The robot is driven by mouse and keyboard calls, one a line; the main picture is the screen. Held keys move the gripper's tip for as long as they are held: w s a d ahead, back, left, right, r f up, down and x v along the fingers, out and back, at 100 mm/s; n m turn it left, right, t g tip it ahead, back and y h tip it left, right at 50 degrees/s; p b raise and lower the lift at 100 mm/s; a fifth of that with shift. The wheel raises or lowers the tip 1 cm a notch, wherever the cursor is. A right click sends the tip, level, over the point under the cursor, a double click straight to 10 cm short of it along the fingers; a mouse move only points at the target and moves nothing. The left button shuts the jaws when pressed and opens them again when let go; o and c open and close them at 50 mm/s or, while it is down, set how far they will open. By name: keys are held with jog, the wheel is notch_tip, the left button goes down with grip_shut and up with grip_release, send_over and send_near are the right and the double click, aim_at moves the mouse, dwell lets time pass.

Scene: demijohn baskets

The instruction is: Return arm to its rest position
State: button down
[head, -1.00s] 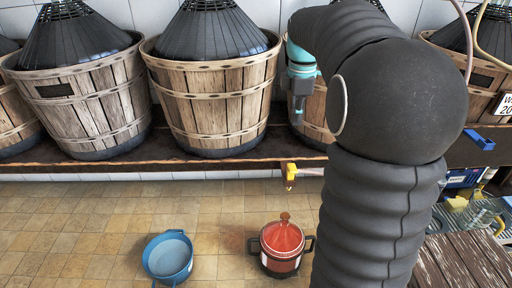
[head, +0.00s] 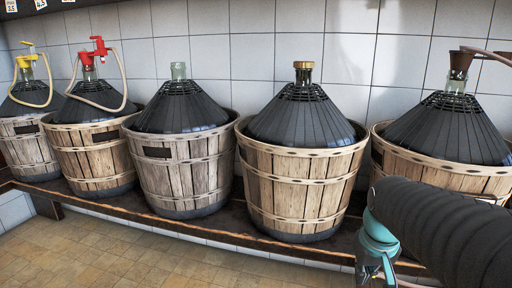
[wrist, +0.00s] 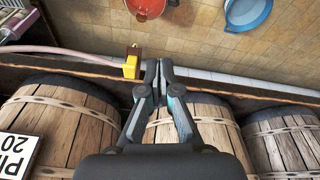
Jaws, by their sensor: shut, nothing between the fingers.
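My gripper (wrist: 159,72) is shut and empty in the wrist view, its dark fingers together over the shelf edge, with barrel-like baskets below it in the picture. In the head view my arm comes in from the lower right, and my teal wrist shows in front of the shelf; the fingertips there are partly cut off by the bottom edge. Demijohns in wooden baskets stand in a row on the shelf, such as the one with the brown cork (head: 300,170) and the one with an open glass neck (head: 182,160).
A red pot (wrist: 147,8) and a blue basin (wrist: 248,12) are on the tiled floor. The dark shelf (head: 215,236) runs under the baskets. Floor at the lower left of the head view is clear.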

jog(key=s+a+t, duration=0.2)
jog(key=s+a, duration=0.4)
jog(key=s, duration=0.5)
jog(key=shift+a+r+n+t+y, duration=0.25)
jog(key=shift+a+n+t+y, duration=0.05)
jog(key=shift+a+t, duration=0.1)
jog(key=shift+s+d, duration=0.1)
jog(key=shift+s, duration=0.05)
